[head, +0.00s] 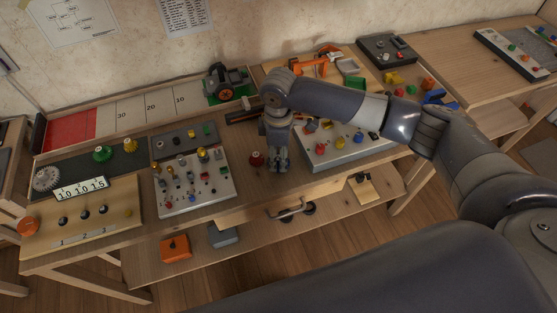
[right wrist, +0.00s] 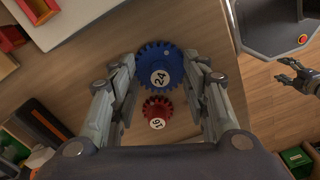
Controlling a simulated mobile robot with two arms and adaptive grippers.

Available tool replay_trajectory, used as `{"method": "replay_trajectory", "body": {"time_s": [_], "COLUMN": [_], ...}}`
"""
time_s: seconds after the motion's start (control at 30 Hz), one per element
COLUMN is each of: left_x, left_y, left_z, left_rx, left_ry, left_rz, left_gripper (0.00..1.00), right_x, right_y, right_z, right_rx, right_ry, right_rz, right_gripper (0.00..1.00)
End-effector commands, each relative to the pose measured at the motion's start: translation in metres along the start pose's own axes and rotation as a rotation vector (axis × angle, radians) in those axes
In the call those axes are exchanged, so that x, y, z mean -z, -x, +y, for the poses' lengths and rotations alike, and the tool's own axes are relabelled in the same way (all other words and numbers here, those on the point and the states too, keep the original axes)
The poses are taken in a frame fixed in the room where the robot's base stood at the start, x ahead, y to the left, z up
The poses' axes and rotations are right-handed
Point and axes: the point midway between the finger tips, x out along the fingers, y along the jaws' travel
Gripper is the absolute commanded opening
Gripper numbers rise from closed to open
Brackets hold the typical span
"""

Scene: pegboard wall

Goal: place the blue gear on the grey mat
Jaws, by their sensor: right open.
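The blue gear (right wrist: 160,67), marked 24, lies flat on the wooden bench top in the right wrist view. My right gripper (right wrist: 161,64) is open above it, with one finger at each side of the gear. In the head view my right gripper (head: 281,168) points down at the bench and hides the blue gear. My left gripper (right wrist: 282,70) shows at the right of the right wrist view, fingers apart and empty.
A small red gear (right wrist: 157,112), marked 16, lies close beside the blue one; it also shows in the head view (head: 257,158). A panel with several knobs (head: 196,190) stands between gripper and mat. Another control panel (head: 335,150) is to the right.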

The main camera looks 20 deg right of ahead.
Motion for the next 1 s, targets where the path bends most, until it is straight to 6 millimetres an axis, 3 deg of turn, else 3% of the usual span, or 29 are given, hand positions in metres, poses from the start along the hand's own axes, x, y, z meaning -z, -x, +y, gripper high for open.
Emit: {"method": "replay_trajectory", "body": {"time_s": [0.1, 0.27, 0.3, 0.73, 1.0], "left_x": [0.000, 0.000, 0.000, -0.001, -0.001], "left_y": [0.000, 0.000, 0.000, -0.001, -0.005], "left_z": [0.000, 0.000, 0.000, 0.000, 0.000], "left_rx": [0.000, 0.000, 0.000, 0.000, 0.000], "left_ry": [0.000, 0.000, 0.000, -0.001, -0.001], "left_rz": [0.000, 0.000, 0.000, -0.001, -0.001], "left_gripper": [0.59, 0.59, 0.59, 0.59, 0.59], "right_x": [0.000, 0.000, 0.000, 0.000, 0.001], "right_y": [0.000, 0.001, 0.001, 0.004, 0.031], "right_z": [0.000, 0.000, 0.000, 0.000, 0.001], "right_rx": [0.000, 0.000, 0.000, -0.001, -0.002], "right_ry": [0.000, 0.000, 0.000, 0.000, 0.001], "right_rz": [0.000, 0.000, 0.000, 0.001, 0.003], "right_gripper": [0.43, 0.07, 0.04, 0.01, 0.01]}}
